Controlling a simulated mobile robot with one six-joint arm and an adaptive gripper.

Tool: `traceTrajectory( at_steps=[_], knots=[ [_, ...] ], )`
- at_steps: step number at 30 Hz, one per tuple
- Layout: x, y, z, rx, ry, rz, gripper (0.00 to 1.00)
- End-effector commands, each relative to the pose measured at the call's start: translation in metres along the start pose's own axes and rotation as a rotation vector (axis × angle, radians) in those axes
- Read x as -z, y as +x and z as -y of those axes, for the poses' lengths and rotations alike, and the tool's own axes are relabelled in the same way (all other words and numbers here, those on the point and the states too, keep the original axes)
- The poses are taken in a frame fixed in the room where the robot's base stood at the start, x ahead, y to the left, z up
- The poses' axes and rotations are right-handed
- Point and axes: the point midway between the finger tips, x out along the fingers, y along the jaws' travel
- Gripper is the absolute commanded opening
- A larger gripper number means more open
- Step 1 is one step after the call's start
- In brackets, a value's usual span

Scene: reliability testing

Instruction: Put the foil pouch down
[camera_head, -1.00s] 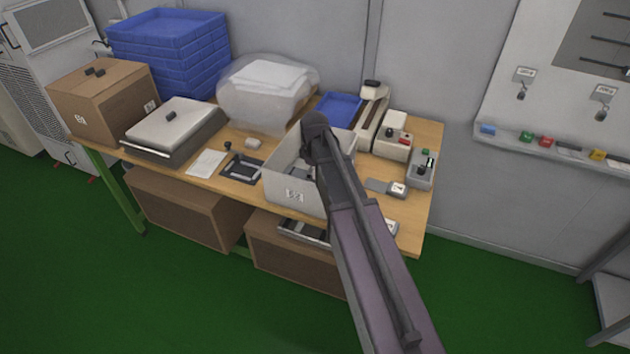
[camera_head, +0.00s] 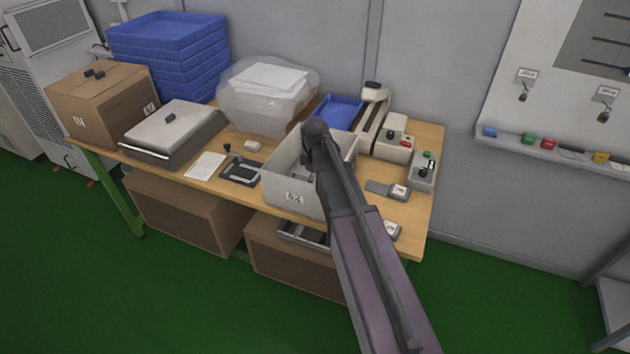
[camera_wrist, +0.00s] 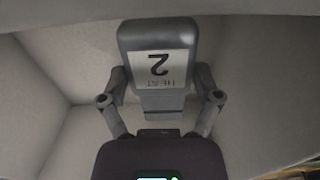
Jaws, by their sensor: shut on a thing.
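The foil pouch (camera_wrist: 158,36) is a dark grey, rounded flat piece with a white label marked 2, upside down in the wrist view. My gripper (camera_wrist: 161,88) is shut on it, with a finger at each side of its lower part. Pale walls of the grey bin (camera_head: 287,196) surround the pouch and gripper in the wrist view. In the head view the bin stands on the wooden table, and my arm reaches down into it. My arm hides part of the bin's inside there. I cannot tell whether the pouch touches the bin floor.
The table (camera_head: 420,215) also bears a black tray (camera_head: 241,170), a white card (camera_head: 206,165), a blue tray (camera_head: 340,107), a clear bag (camera_head: 262,112) and small devices (camera_head: 422,172) right of the bin. Blue crates (camera_head: 165,60) are stacked behind. Table space near the bin is tight.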

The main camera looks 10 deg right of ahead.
Motion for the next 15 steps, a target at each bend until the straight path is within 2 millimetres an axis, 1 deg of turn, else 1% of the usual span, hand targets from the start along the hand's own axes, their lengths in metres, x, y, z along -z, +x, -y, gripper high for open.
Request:
traceTrajectory(
  at_steps=[3,7,8,9,15],
  knots=[
    [0.0001,0.0033,0.0001,0.0,0.0,0.0,0.3],
    [0.0001,0.0026,0.0001,0.0,0.0,0.0,0.3],
    [0.0001,0.0026,0.0001,0.0,0.0,0.0,0.87],
    [0.0001,0.0026,0.0001,0.0,0.0,0.0,0.99],
    [0.0001,0.0026,0.0001,0.0,0.0,0.0,1.0]
  ],
)
